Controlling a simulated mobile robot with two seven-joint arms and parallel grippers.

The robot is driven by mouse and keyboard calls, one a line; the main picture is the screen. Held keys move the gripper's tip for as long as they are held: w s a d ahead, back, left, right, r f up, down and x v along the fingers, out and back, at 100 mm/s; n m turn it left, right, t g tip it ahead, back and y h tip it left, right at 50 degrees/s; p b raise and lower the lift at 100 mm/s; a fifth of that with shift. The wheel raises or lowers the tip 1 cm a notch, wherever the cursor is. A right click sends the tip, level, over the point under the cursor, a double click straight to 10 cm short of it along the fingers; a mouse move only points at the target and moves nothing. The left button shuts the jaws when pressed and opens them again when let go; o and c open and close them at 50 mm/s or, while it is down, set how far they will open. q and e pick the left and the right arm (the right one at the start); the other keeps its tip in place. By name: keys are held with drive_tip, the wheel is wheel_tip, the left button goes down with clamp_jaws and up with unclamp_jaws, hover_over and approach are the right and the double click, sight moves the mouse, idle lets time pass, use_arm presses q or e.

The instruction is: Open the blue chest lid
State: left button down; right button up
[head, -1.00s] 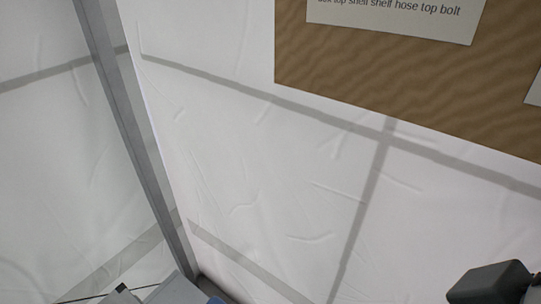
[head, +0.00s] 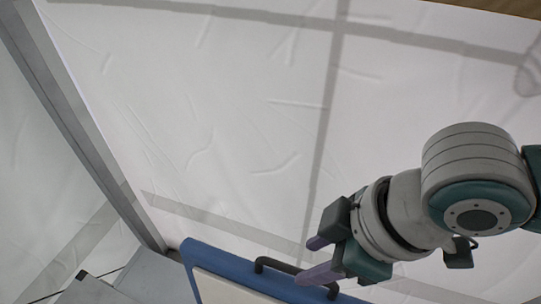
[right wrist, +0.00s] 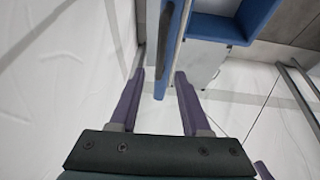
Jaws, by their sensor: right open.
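The blue chest lid (head: 220,257) shows at the bottom of the head view, a blue frame around a pale panel. Its black bar handle (head: 275,264) is by its upper edge. My right gripper (head: 314,260) is open, its purple fingers at the right end of the handle. In the right wrist view the lid (right wrist: 178,40) and dark handle (right wrist: 165,42) run edge-on between the open fingers (right wrist: 160,78); I cannot tell whether they touch. A blue chest wall (right wrist: 228,33) shows at the top right there. The chest body is below the head view. My left gripper is not in view.
A white tent wall (head: 230,110) stands close behind the lid, with a grey pole (head: 85,130) at the left. Grey surfaces (head: 150,275) lie left of the lid.

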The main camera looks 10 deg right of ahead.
sight(292, 270)
drive_tip(key=shift+x, duration=2.55)
clamp_jaws()
